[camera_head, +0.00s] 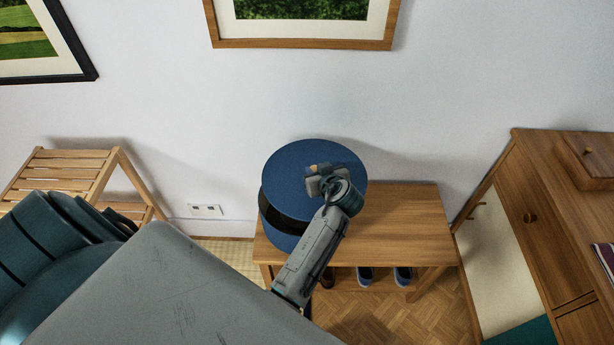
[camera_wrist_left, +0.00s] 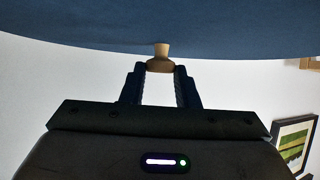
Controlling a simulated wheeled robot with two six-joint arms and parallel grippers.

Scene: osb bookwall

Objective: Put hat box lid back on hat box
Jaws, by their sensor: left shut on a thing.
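The hat box lid (camera_head: 291,163) is a round dark blue disc with a small wooden knob (camera_head: 314,168). My left gripper (camera_head: 320,175) is shut on this knob. In the left wrist view the knob (camera_wrist_left: 161,50) sits between the two fingertips (camera_wrist_left: 161,70), with the lid (camera_wrist_left: 160,22) across the top of the picture. The blue hat box (camera_head: 281,240) stands on a wooden bench below the lid. A dark gap shows between lid and box on the near left side. My gripper and forearm hide part of both. My right gripper is not in view.
The wooden bench (camera_head: 410,215) is clear right of the box, with shoes (camera_head: 383,275) underneath. A slatted wooden rack (camera_head: 70,165) stands left and a wooden cabinet (camera_head: 545,200) right. The white wall (camera_head: 440,80) with framed pictures is close behind.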

